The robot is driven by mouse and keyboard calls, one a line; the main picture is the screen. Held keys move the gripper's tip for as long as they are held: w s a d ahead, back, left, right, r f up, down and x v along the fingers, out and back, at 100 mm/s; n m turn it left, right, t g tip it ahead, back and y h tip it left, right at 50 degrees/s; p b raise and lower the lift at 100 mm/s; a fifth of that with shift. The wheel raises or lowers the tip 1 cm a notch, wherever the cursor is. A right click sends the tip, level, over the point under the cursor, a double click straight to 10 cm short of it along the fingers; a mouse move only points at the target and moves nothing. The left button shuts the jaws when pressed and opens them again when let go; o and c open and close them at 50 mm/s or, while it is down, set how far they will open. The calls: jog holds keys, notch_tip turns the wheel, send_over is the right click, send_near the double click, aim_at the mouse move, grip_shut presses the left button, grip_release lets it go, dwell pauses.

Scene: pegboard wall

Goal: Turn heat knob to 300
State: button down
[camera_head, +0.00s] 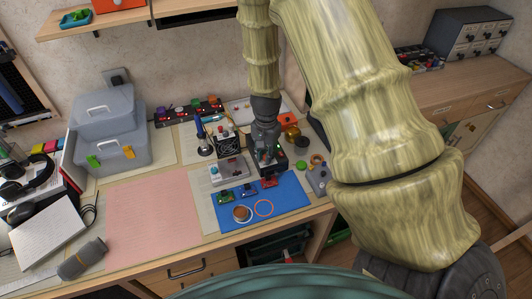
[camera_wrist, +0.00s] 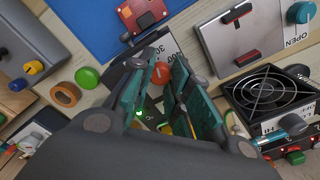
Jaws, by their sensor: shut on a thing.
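My gripper (camera_head: 266,148) is over the small dark station (camera_head: 272,170) at the back of the blue mat. In the wrist view the teal fingers of my gripper (camera_wrist: 160,92) are closed in on the heat knob. A small orange-red part (camera_wrist: 160,73) shows between the fingers. The fingers and palm hide most of the knob, so its pointer and setting cannot be read. A white panel (camera_wrist: 170,45) with dark print shows just beyond the fingertips, partly covered. A small green light glows low between the fingers.
Left of my gripper stand a grey device (camera_head: 229,171), a fan unit (camera_head: 227,142) and a soldering iron in its stand (camera_head: 204,143). The blue mat (camera_head: 285,212) holds small boards. The pink mat (camera_head: 150,222) is clear.

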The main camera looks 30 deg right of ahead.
jog(key=shift+r, duration=0.1)
jog(key=shift+m+p, duration=0.35)
jog(key=shift+m, duration=0.15)
jog(key=c, duration=1.3)
grip_release()
notch_tip(320, 180, up, 12)
